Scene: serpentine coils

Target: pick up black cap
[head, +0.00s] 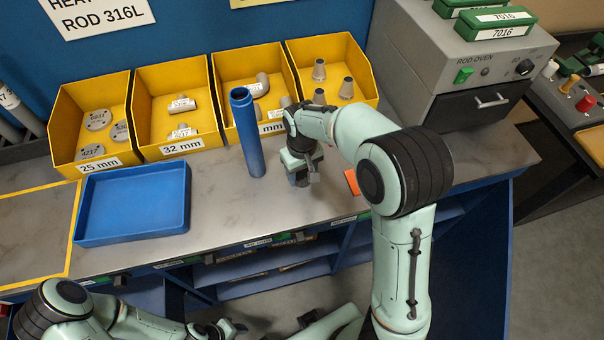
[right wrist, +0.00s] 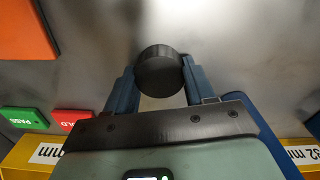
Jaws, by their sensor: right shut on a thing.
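The black cap (right wrist: 160,72) is a short dark cylinder between the fingertips in the right wrist view. My right gripper (right wrist: 158,85) is shut on it, with one blue-grey finger on each side. In the head view my right gripper (head: 300,178) points down over the grey bench, right of the blue tube. The cap is hard to make out there, and I cannot tell whether it touches the bench. My left gripper (head: 230,328) is low at the bottom of the head view, away from the bench top, too small to read.
A blue tube (head: 247,135) stands close left of my right gripper. Yellow bins (head: 167,73) line the back. A blue tray (head: 132,236) lies at left and an orange piece (head: 352,182) at right. Green PASS (right wrist: 25,118) and red HOLD (right wrist: 73,121) blocks show in the wrist view.

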